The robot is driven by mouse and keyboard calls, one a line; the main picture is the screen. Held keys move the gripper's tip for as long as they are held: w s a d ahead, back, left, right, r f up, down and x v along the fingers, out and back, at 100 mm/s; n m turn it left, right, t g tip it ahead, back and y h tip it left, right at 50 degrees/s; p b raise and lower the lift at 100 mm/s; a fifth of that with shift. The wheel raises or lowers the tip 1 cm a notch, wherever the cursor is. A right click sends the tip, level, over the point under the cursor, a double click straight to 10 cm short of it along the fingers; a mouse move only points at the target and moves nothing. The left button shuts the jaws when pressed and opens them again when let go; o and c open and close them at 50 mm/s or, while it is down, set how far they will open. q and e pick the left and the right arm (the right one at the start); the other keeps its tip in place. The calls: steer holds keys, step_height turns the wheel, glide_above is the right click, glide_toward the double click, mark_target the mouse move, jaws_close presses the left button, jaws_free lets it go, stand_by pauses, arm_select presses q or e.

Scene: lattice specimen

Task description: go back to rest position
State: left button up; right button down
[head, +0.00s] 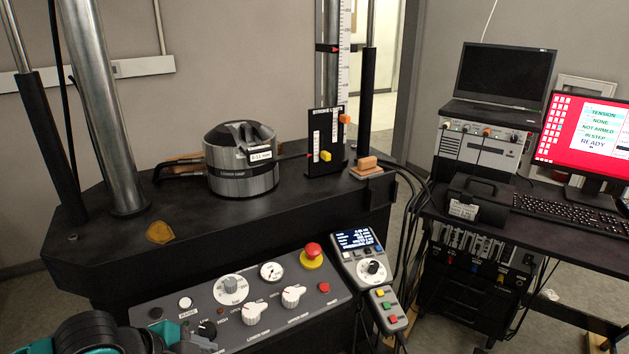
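My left arm, black and teal, comes in at the bottom left corner. Its front end, the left gripper (185,338), is dark and low over the left part of the control panel (240,300). Its fingers cannot be made out clearly, and nothing is visibly held. A round metal lower grip (240,180) with a small white display label stands on the black machine table (110,235).
The panel carries knobs and a red emergency button (313,250). A handheld controller (368,265) sits to its right. Steel columns (95,100) rise from the table. At right, a desk holds a laptop (505,75), a red monitor (585,135) and a keyboard (565,205). Cables hang between table and desk.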

arm_select(q)
steer(key=d+f+n+t, duration=0.3)
steer(key=f+n+t, duration=0.1)
steer(key=f+n, duration=0.35)
steer(key=s+a+f+n+t+y, duration=0.1)
steer(key=s+a+f+n+y, duration=0.1)
steer(key=s+f+n, duration=0.3)
steer(key=s+a+f, duration=0.1)
steer(key=s, duration=0.1)
steer(key=shift+s+f+t, duration=0.3)
steer(key=shift+f+t, duration=0.05)
steer(key=shift+t, duration=0.05)
